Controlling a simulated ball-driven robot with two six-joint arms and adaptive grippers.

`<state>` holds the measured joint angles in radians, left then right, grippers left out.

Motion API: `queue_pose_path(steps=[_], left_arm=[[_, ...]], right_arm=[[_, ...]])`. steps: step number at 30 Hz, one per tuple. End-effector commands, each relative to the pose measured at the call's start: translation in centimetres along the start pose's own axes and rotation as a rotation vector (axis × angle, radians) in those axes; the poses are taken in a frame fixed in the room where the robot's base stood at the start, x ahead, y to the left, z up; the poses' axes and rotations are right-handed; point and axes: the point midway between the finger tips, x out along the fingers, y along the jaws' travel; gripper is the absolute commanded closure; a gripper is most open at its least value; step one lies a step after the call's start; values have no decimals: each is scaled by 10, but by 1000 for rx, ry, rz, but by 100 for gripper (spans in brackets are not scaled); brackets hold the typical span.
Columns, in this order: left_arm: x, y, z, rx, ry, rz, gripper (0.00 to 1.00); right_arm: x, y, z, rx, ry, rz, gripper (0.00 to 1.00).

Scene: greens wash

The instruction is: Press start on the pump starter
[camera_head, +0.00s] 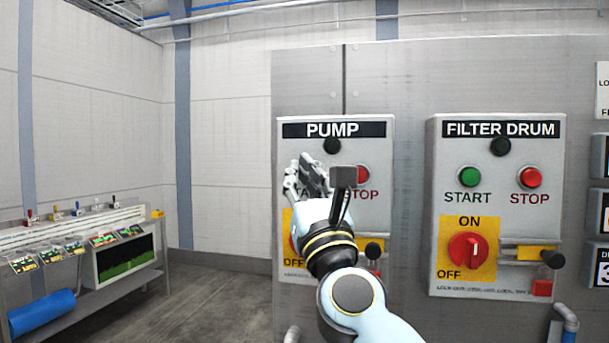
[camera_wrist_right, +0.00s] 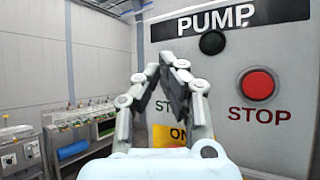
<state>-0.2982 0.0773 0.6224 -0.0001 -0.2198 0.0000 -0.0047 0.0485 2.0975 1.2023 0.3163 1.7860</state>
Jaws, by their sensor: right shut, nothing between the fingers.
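The grey pump starter (camera_head: 381,150) hangs on the cabinet under a PUMP label, and it fills the right side of the right wrist view (camera_wrist_right: 285,155). My right gripper (camera_head: 313,163) is shut and empty in front of the starter's left part, and its joined tips show in the right wrist view (camera_wrist_right: 167,60). The gripper hides the start button and part of its START lettering. I cannot tell whether the tips touch the button. The red stop button (camera_head: 363,174) is partly visible to the right, and fully in the wrist view (camera_wrist_right: 258,84). My left gripper is not in view.
The pump's round lamp (camera_head: 332,145) is dark. My right arm covers most of its switch. The filter drum starter (camera_head: 550,150) stands to the right with a green start button (camera_head: 469,176) and red stop button (camera_head: 530,178). A bench (camera_head: 95,225) stands at left; floor between is clear.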

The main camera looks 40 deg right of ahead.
Motion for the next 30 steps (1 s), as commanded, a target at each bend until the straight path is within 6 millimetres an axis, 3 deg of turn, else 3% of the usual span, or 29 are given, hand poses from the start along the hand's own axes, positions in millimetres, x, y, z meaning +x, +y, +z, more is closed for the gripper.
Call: queue_pose_path(steps=[30], left_arm=[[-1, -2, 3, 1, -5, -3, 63]], right_arm=[[6, -5, -4, 0, 0, 0, 100]])
